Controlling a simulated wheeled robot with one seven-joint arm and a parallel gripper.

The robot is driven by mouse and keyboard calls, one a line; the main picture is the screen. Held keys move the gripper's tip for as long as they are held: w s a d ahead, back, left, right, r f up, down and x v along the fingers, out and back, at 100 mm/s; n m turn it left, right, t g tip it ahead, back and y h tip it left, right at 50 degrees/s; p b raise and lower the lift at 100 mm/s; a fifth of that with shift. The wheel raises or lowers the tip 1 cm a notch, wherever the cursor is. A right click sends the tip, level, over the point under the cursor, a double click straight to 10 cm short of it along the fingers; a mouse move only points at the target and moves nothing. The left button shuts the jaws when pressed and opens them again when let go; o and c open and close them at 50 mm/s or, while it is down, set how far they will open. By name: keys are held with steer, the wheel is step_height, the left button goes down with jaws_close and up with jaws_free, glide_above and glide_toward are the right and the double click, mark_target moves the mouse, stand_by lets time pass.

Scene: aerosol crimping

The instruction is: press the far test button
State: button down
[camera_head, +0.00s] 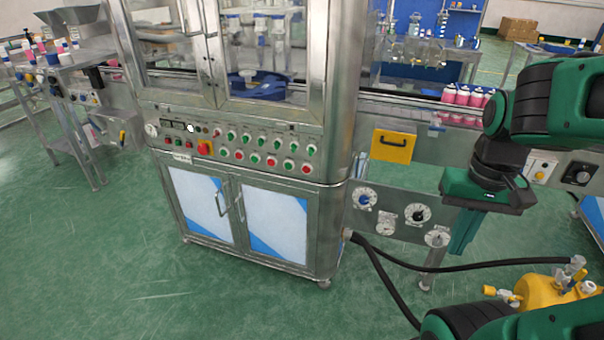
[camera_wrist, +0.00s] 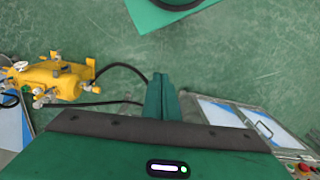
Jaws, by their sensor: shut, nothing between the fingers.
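The steel machine's control panel (camera_head: 235,140) carries rows of small green and red buttons and a larger red knob (camera_head: 204,148). Which one is the far test button I cannot tell. To the right, a lower panel has round dials (camera_head: 417,213). Behind my arm, another panel shows a small round button (camera_head: 540,176) and a black dial (camera_head: 581,174). My gripper (camera_head: 458,248) points down, its fingers together and empty, in front of the lower panels and right of the buttons. In the wrist view, the shut fingers (camera_wrist: 161,80) are over floor; part of the button panel (camera_wrist: 303,168) shows at lower right.
A yellow tank (camera_head: 550,292) with black hoses (camera_head: 400,290) stands at lower right, also in the wrist view (camera_wrist: 55,78). A yellow plate with a handle (camera_head: 393,146) and pink cans (camera_head: 463,95) are behind.

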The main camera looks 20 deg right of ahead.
steer(key=w+d+f+n+t+h, duration=0.1)
steer(key=w+f+n+t, duration=0.2)
steer(key=w, duration=0.8)
steer(key=w+d+f+n+t+h, duration=0.1)
steer(key=w+f+n+t, duration=0.15)
steer(key=w, duration=0.75)
steer(key=w+f+n+t+h, duration=0.2)
steer(key=w+f+n, duration=0.1)
steer(key=w, duration=0.8)
steer(key=w+a+f+n+t+y, duration=0.3)
steer(key=w+a+f+n+t, duration=0.25)
steer(key=w+a, duration=0.5)
steer(key=w+a+f+n+t+y, duration=0.1)
steer(key=a+f+n+t+y, duration=0.3)
steer(key=a, duration=0.7)
steer(key=shift+f, duration=0.2)
steer(key=shift+w, duration=0.15)
